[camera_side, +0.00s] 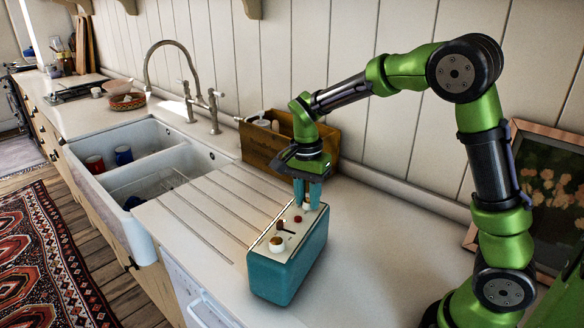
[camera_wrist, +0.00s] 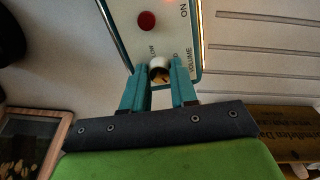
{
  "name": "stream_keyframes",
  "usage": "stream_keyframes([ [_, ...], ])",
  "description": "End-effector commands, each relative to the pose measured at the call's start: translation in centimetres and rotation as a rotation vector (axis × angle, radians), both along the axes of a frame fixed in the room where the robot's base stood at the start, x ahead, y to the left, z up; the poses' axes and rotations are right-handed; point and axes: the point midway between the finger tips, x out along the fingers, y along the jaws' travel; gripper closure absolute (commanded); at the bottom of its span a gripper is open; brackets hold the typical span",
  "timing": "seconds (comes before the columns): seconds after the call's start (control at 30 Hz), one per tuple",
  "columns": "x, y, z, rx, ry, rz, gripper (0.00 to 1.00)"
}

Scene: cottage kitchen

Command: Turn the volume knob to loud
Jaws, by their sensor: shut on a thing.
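A teal box with a cream top panel (camera_side: 290,262) stands on the counter. Its volume knob (camera_wrist: 158,66), pale with a dark, yellowish marking, sits at the panel's far end, beside the lettering "VOLUME" and "LOW". The word on its other side is partly hidden by a finger. My gripper (camera_side: 307,203) points down from above, and its two teal fingers are shut on the volume knob, one on each side. In the wrist view, the fingertips (camera_wrist: 159,74) flank the knob. I cannot tell exactly where the knob points.
The panel also carries a red button (camera_wrist: 146,21), a dark slider and a larger pale knob (camera_side: 277,243) at the near end. A wooden crate (camera_side: 262,147) stands behind, against the wall. A double sink (camera_side: 150,140) lies left. A framed picture (camera_side: 545,180) leans at right.

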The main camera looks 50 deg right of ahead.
Motion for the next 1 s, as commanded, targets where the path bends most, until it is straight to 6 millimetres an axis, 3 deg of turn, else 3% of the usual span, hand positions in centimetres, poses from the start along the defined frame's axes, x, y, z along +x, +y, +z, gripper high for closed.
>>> stream_keyframes([
  [0.07,0.1,-0.1,0.1,-0.001,-0.003,-0.001,1.0],
  [0.1,0.1,-0.1,0.1,-0.001,-0.003,0.0,0.71],
  [0.27,0.0,-0.1,0.1,-0.001,-0.002,0.0,0.47],
  [0.67,0.1,0.0,0.8,-0.001,-0.002,0.001,0.47],
  [0.77,0.2,0.0,2.3,0.0,-0.006,0.002,0.47],
  [1.0,0.5,0.1,7.9,-0.001,-0.007,0.001,0.47],
])
